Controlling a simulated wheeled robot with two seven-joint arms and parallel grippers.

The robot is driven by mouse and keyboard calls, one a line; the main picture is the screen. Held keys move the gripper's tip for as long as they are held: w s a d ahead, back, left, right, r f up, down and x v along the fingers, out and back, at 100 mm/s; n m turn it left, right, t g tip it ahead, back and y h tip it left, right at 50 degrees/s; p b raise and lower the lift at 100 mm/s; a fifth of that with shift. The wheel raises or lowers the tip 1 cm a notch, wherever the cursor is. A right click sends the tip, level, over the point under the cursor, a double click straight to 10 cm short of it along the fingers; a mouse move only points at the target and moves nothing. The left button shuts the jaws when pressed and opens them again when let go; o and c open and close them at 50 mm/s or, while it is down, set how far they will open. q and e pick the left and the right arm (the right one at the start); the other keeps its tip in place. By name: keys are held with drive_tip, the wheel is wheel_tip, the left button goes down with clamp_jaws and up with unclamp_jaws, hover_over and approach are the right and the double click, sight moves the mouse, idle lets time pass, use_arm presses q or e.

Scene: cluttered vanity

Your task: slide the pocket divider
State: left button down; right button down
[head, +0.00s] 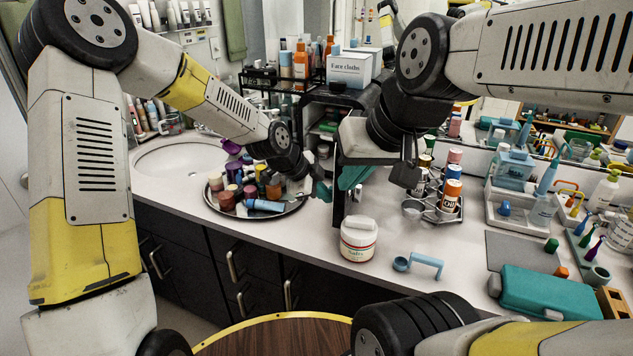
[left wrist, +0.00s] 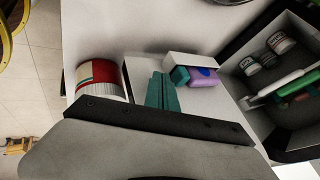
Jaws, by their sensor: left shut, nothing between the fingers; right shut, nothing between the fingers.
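I cannot pick out the pocket divider with certainty in either view. In the left wrist view, a small white-walled piece (left wrist: 190,61) stands beside a purple item (left wrist: 204,76) and a small teal block (left wrist: 180,75), close beyond my left fingertips. My left gripper (head: 323,191) reaches the front left of the black organizer (head: 340,120); its teal fingers are together and empty, and they also show in the left wrist view (left wrist: 161,91). My right gripper (head: 352,178) is shut and empty at the organizer's front, partly hidden by its own wrist.
A white jar (head: 358,240) stands on the counter just in front. A round tray (head: 222,207) of several bottles lies left, near my left wrist. Some counter is clear around the jar.

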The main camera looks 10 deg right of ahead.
use_arm(q)
drive_tip(key=shift+w+d, duration=0.25)
drive_tip(key=shift+w, duration=0.2)
drive_tip(key=shift+w+d, duration=0.2)
drive_tip(key=shift+w, duration=0.25)
drive_tip(key=shift+w+d, duration=0.35)
drive_tip(key=shift+w, duration=0.3)
drive_tip(key=shift+s, duration=0.1)
